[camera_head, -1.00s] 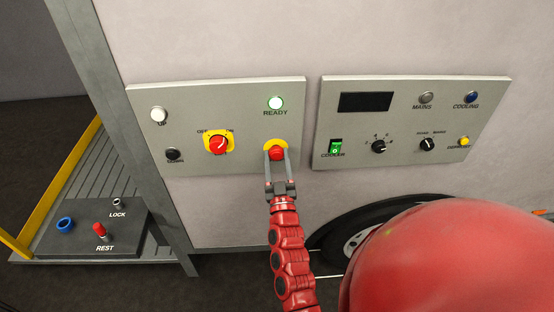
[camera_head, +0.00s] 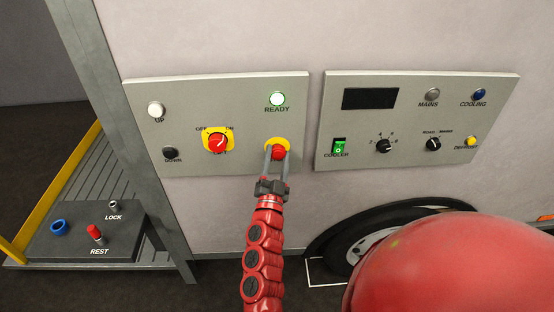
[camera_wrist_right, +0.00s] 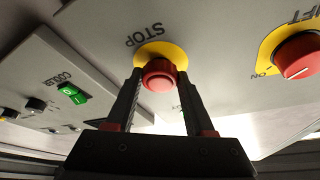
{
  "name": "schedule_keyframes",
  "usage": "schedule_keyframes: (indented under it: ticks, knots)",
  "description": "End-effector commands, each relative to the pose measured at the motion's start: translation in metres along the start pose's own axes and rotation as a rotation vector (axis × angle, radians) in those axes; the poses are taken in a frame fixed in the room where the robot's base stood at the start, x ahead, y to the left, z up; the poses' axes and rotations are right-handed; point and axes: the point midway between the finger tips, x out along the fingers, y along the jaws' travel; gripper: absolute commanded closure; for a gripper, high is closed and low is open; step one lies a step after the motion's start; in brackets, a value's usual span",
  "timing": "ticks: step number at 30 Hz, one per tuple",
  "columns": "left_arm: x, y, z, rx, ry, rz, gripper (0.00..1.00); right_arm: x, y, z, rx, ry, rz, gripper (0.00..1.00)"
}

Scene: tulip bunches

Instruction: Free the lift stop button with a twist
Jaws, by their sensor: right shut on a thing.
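The red stop button (camera_head: 278,154) sits on a yellow disc at the lower right of the left grey panel. It also shows in the right wrist view (camera_wrist_right: 159,75), under the STOP lettering. My right gripper (camera_head: 278,151) is shut on the button, with one finger on each side of its red head. In the right wrist view the fingers (camera_wrist_right: 160,80) reach up on both sides of the button. The lift switch (camera_head: 216,142), a red knob on a yellow plate, is to the left. My left gripper is out of view.
The left panel (camera_head: 190,88) also has a white UP button (camera_head: 155,109) and a black DOWN button (camera_head: 170,153). A second panel (camera_head: 400,84) with cooler controls is on the right. A wheel (camera_head: 345,240) is below. A box (camera_head: 75,220) stands on the platform at left.

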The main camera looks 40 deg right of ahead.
Motion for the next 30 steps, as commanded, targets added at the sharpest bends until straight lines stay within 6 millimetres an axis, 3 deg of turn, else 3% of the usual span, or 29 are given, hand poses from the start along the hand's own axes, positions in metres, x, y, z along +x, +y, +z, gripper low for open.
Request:
schedule_keyframes:
  ticks: [16, 17, 18, 21, 22, 30]
  knots:
    - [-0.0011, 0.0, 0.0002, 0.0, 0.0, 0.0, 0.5, 0.0002, -0.0002, -0.0008, 0.027, 0.002, 0.012, 1.0]
    - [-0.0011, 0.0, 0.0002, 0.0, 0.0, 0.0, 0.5, 0.0002, -0.0002, -0.0008, 0.027, 0.002, 0.012, 0.43]
    - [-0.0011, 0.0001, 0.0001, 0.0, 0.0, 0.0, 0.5, 0.0002, -0.0002, -0.0008, 0.027, 0.002, 0.012, 0.36]
    - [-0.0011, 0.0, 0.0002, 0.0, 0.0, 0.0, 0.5, 0.0002, -0.0002, -0.0006, 0.026, 0.001, 0.011, 0.18]
    - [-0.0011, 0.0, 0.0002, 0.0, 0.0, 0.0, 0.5, 0.0001, -0.0002, -0.0004, 0.026, 0.001, 0.011, 0.16]
    - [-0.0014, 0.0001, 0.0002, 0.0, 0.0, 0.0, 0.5, -0.0006, -0.0002, 0.0, 0.026, 0.0, 0.011, 0.16]
